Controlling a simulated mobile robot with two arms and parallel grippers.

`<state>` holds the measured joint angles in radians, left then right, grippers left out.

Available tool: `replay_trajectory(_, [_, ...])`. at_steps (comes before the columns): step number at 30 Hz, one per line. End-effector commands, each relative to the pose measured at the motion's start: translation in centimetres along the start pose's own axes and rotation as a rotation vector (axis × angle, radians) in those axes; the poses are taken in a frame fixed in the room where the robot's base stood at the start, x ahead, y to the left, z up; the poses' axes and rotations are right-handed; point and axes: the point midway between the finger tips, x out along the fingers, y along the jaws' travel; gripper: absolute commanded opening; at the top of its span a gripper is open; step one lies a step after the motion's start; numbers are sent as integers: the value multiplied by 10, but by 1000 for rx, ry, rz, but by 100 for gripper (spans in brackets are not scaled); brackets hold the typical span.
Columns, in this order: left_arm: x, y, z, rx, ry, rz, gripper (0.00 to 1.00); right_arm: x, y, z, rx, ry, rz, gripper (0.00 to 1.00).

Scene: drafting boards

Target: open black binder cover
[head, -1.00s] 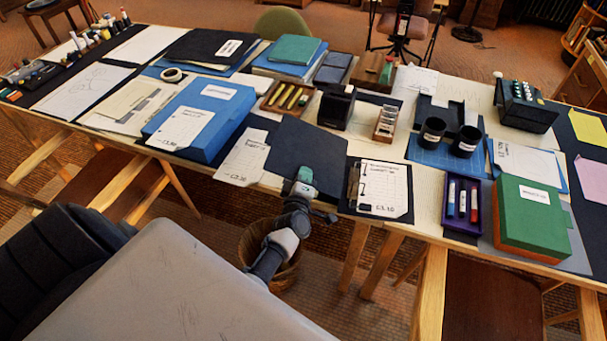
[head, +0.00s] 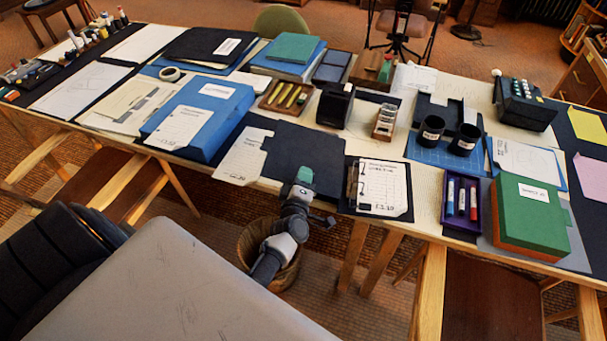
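The black binder lies open near the front edge of the table. Its black cover (head: 306,146) is spread out to the left and looks nearly flat. Its ringed white page (head: 382,186) shows on the right, with dark rings along the page's left side. My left gripper (head: 303,179) is at the front part of the cover, its green-topped end over or against the cover. Its fingertips are too small and hidden to tell whether they are open or shut. My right gripper is not in view.
A white sheet (head: 243,158) lies left of the cover, beside a large blue box (head: 200,118). A black holder (head: 335,105) stands behind the cover. A purple tray (head: 462,203) with markers is to the right. A wicker basket (head: 262,250) stands below the table edge.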

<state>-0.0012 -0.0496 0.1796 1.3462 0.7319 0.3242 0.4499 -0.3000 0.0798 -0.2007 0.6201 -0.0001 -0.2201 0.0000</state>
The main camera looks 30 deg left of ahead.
Motion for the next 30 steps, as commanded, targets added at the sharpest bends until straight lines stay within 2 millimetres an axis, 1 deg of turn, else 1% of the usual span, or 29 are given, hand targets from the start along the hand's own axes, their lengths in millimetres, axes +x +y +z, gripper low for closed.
replay_trajectory(1, [-10, -2, 0, 0, 0, -2, 29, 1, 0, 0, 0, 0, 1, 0])
replay_trajectory(6, [-46, -2, 0, 0, 0, -3, 29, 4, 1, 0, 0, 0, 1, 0])
replay_trajectory(9, [-65, -2, 0, 1, 0, -3, 29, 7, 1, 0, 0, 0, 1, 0])
replay_trajectory(13, [-83, -2, 0, 2, 0, -2, 29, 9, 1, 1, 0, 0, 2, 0])
replay_trajectory(18, [-93, 0, 0, 2, 1, 0, 29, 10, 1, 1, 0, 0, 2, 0])
replay_trajectory(30, [-94, 0, 0, 1, 0, -1, 29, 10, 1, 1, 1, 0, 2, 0])
